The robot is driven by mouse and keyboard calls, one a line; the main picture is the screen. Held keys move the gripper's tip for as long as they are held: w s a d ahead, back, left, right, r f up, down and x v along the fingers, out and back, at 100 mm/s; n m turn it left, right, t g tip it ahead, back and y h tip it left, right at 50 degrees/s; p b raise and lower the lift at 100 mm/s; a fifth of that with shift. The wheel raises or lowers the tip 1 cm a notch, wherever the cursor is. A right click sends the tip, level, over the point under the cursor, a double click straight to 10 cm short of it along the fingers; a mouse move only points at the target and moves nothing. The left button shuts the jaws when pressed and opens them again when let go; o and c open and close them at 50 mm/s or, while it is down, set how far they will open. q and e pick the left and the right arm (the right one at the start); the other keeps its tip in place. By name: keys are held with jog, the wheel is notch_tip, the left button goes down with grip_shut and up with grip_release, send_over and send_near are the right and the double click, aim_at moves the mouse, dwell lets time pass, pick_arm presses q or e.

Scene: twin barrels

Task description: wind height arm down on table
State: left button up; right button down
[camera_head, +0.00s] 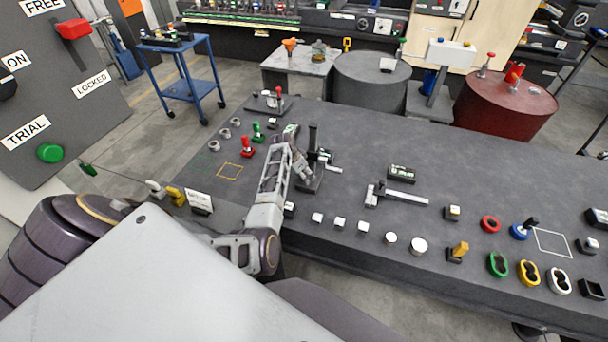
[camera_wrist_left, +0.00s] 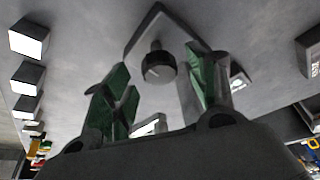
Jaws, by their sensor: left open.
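The height stand has a dark upright post (camera_head: 313,138) on a flat dark base (camera_head: 311,184) on the table. A small pale-tipped part (camera_head: 331,168) sticks out low on the post's right side; I cannot tell whether it is the height arm. My left gripper (camera_head: 298,158) is beside the post, on its left, and hides part of it. In the left wrist view, the open green-padded fingers (camera_wrist_left: 160,84) stand on either side of a round dark knob (camera_wrist_left: 158,65), with gaps showing. The stand's plate (camera_wrist_left: 180,32) is behind the knob. My right gripper is out of view.
A caliper-like tool (camera_head: 395,195) and a small black device (camera_head: 402,173) lie to the right. Several small pale blocks (camera_head: 340,223) line the table's front edge. Red (camera_head: 247,148) and green (camera_head: 258,133) pieces stand to the left. The table's right middle has bare room.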

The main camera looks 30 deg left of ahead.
pick_arm(q)
jog(key=shift+w+d+f, duration=0.1)
jog(key=shift+w+f, duration=0.05)
jog(key=shift+f, duration=0.3)
jog(key=c, duration=1)
